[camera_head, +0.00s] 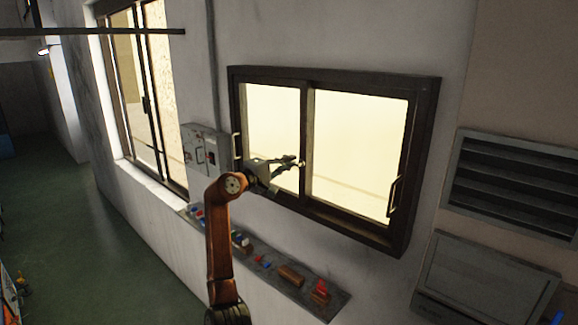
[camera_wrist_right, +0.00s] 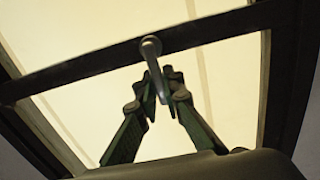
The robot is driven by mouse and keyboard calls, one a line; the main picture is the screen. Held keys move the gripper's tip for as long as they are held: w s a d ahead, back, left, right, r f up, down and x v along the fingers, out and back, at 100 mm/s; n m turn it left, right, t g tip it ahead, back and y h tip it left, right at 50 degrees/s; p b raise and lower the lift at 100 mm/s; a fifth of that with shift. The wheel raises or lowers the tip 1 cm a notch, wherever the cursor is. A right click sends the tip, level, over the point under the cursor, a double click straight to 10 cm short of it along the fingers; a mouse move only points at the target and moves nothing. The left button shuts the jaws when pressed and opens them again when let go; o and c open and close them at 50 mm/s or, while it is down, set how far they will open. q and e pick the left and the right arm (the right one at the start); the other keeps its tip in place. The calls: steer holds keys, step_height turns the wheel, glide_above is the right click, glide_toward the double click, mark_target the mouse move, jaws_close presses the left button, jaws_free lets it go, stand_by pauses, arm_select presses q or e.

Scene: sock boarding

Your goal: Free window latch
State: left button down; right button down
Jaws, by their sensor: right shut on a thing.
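The dark-framed sliding window (camera_head: 306,120) is set in the wall, with two bright panes that meet at a middle stile. The small pale latch (camera_head: 301,163) is on that stile. In the right wrist view the latch (camera_wrist_right: 152,52) has a rounded grey head against the dark bar and a lever pointing down between the fingertips. My right gripper (camera_head: 292,162) reaches the latch from the left. In the right wrist view its green-and-grey fingers (camera_wrist_right: 163,88) are closed around the lever. The fingertips hide part of the lever. My left gripper is in neither view.
A narrow ledge (camera_head: 338,300) below the window carries several small coloured items. Pull handles stand at the window's left (camera_head: 236,146) and right (camera_head: 392,196) sides. A grey wall box (camera_head: 196,135) is at left, and a louvred vent (camera_head: 512,178) at right.

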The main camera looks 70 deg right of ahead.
steer(key=c, duration=2)
jaws_free()
steer(key=shift+c, duration=0.2)
steer(key=shift+a, duration=0.1)
steer(key=v, duration=1.2)
